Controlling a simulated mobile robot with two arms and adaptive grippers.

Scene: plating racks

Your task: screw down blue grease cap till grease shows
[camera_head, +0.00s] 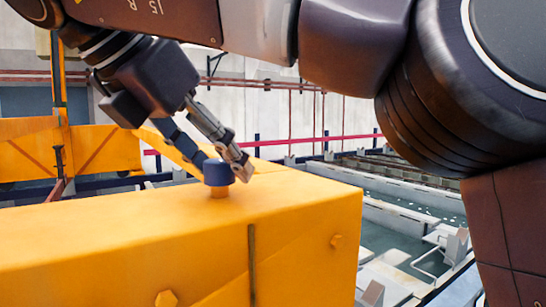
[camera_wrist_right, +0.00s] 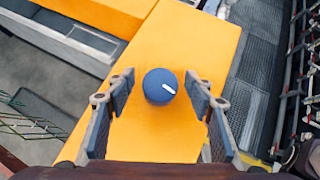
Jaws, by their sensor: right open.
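The blue grease cap (camera_head: 217,173) stands upright on a short orange neck on top of the yellow housing (camera_head: 290,200). In the right wrist view the cap (camera_wrist_right: 160,86) is round, with a white mark on its top. My right gripper (camera_head: 222,160) is at the cap, with its fingers reaching down from the upper left. In the right wrist view the gripper (camera_wrist_right: 160,88) is open, with one finger on each side of the cap and a gap on both sides. I see no grease around the cap. My left gripper is not in view.
Bolt heads (camera_head: 166,298) stick out of the housing's front face. Plating tanks (camera_head: 400,245) with liquid lie to the right, below the housing. A yellow beam frame (camera_head: 105,148) stands behind at the left. The housing top around the cap is clear.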

